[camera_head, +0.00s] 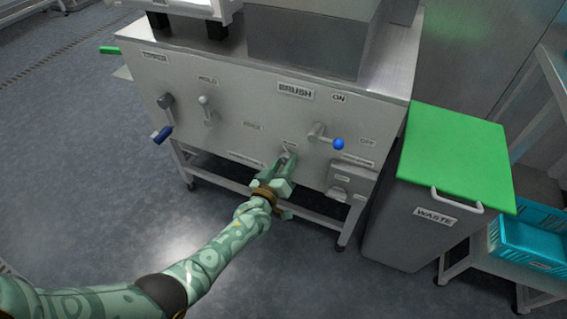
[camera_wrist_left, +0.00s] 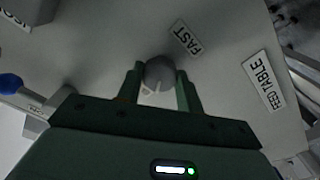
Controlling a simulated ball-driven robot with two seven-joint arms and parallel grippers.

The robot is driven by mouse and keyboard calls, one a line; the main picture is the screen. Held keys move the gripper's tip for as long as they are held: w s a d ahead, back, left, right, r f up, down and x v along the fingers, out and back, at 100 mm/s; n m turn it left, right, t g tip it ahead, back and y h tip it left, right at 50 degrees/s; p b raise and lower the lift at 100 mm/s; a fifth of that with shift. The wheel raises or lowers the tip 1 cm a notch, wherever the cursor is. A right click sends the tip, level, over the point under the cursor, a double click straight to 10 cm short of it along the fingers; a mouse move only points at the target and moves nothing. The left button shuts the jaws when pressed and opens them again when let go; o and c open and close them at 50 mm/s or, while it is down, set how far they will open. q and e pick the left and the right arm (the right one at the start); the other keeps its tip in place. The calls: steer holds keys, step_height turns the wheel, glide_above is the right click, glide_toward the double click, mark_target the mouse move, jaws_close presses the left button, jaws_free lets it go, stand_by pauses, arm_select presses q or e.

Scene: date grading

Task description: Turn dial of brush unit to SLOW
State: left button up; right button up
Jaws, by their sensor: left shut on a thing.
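The dial (camera_wrist_left: 160,72) is a round grey knob on the machine's front panel, seen in the left wrist view with a pale mark on its lower left part. My left gripper (camera_wrist_left: 160,88) is shut on it, one green finger on each side. A FAST label (camera_wrist_left: 186,38) sits up and right of the dial there. In the head view my left gripper (camera_head: 286,164) reaches the brush unit's panel (camera_head: 232,135) below the BRUSH label (camera_head: 295,91) and mostly hides the dial. No SLOW label is readable. My right gripper is not in view.
A lever with a blue ball (camera_head: 338,144) stands right of my gripper, between ON and OFF labels. Two more levers, one blue-handled (camera_head: 162,134), are at the left. A green-lidded WASTE bin (camera_head: 420,222) stands to the right. A FEED TABLE label (camera_wrist_left: 263,80) shows in the wrist view.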

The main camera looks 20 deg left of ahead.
arm_select(q)
steer(key=m, duration=0.2)
steer(key=shift+s+d+f+m, duration=0.1)
steer(key=shift+f+m, duration=0.1)
steer(key=shift+m, duration=1.8)
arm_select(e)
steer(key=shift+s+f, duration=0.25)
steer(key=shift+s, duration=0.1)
arm_select(q)
steer(key=o, duration=0.8)
steer(key=shift+o, duration=0.9)
steer(key=shift+r, duration=0.1)
